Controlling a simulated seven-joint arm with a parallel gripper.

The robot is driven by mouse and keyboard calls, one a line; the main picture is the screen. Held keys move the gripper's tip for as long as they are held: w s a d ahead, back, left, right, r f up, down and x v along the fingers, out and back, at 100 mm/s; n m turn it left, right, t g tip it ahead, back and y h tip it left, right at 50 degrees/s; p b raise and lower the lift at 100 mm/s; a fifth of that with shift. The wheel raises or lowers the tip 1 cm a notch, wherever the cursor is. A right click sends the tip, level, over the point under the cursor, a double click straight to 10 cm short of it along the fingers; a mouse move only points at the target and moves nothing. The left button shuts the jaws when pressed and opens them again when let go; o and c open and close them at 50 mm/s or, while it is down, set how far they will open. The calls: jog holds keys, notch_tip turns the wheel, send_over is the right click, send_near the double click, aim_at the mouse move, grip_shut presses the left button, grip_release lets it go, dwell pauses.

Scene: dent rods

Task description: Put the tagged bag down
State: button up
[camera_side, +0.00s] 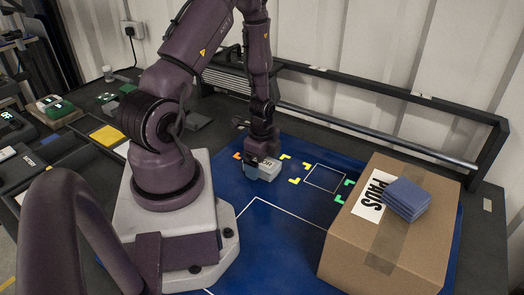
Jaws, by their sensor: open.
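A small pale grey item with a white tag and dark letters (268,169) is on the blue mat (260,208), and it looks like the tagged bag. My gripper (260,158) points down right at it, with the jaws open. The jaws and the item overlap in this view, so I cannot tell whether they touch. The item's far side is hidden. Yellow corner marks (295,180) lie on the mat just right of it.
A white square outline (325,178) on the mat is empty. A dark rail (380,140) runs along the back. The mat's front is clear.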

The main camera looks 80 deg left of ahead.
jog(key=w+d+r+n+t+y, duration=0.1)
jog(key=w+d+r, duration=0.1)
jog(key=r, duration=0.8)
jog(key=w+d+r+n, duration=0.1)
jog(key=d+r, duration=0.1)
jog(key=r, duration=0.7)
jog(key=s+d+r+n+t, duration=0.2)
jog(key=d+r+n, duration=0.1)
jog(key=d+r, duration=0.4)
jog(key=s+d+r+n+t+h, duration=0.1)
jog(key=d+r+n, duration=0.3)
jog(key=d+r, duration=0.4)
jog(key=shift+s+d+r+t, duration=0.15)
jog(key=shift+s+d+t, duration=0.25)
jog(key=shift+s+t, duration=0.4)
